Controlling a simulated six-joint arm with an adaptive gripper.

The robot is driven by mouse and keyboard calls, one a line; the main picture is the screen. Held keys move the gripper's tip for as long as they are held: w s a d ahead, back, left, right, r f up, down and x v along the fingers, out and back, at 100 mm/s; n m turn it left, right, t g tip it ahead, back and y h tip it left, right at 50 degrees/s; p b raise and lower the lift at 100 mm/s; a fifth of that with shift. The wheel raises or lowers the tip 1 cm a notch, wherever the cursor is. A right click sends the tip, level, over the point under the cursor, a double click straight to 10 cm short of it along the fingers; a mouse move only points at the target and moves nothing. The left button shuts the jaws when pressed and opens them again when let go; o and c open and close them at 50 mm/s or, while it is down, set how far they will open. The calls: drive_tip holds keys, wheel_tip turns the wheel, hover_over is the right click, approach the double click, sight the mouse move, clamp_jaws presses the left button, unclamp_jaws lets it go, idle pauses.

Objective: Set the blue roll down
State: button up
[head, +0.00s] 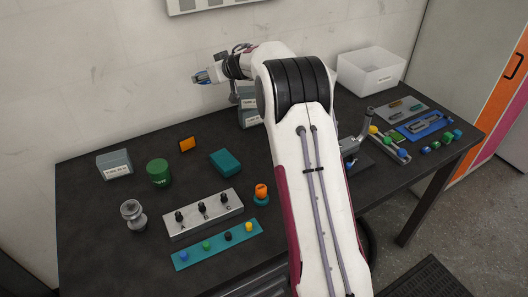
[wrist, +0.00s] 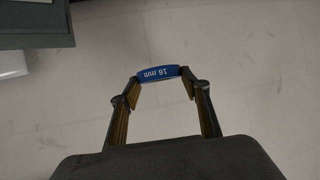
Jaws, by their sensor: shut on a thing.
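The blue roll (wrist: 158,73), marked "16 mm", sits between the fingertips of my gripper (wrist: 160,82) in the wrist view. The fingers are shut on it, one at each end. In the head view my gripper (head: 203,77) is raised above the far edge of the table, in front of the wall, and points left. A small bit of blue shows at its tips there. Nothing touches the roll besides the fingers.
The dark table (head: 90,225) holds a grey labelled box (head: 114,164), a green cylinder (head: 158,172), an orange block (head: 187,144), a teal box (head: 226,163) and a peg block (head: 203,214). A white bin (head: 370,72) stands back right. My arm hides the table's middle.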

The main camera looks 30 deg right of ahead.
drive_tip(key=shift+s+d+r, duration=0.1)
drive_tip(key=shift+r, duration=0.85)
drive_tip(key=s+d+m+h, duration=0.15)
drive_tip(key=s+d, duration=0.35)
drive_tip(key=s, duration=0.6)
drive_tip(key=s+d+m+h, duration=0.15)
drive_tip(key=s+d, duration=0.35)
drive_tip(key=s, duration=0.6)
wheel_tip(320, 180, down, 11)
drive_tip(key=shift+a, duration=0.2)
drive_tip(key=shift+f, duration=0.15)
drive_tip(key=shift+w+f, duration=0.1)
drive_tip(key=shift+f, duration=2.95)
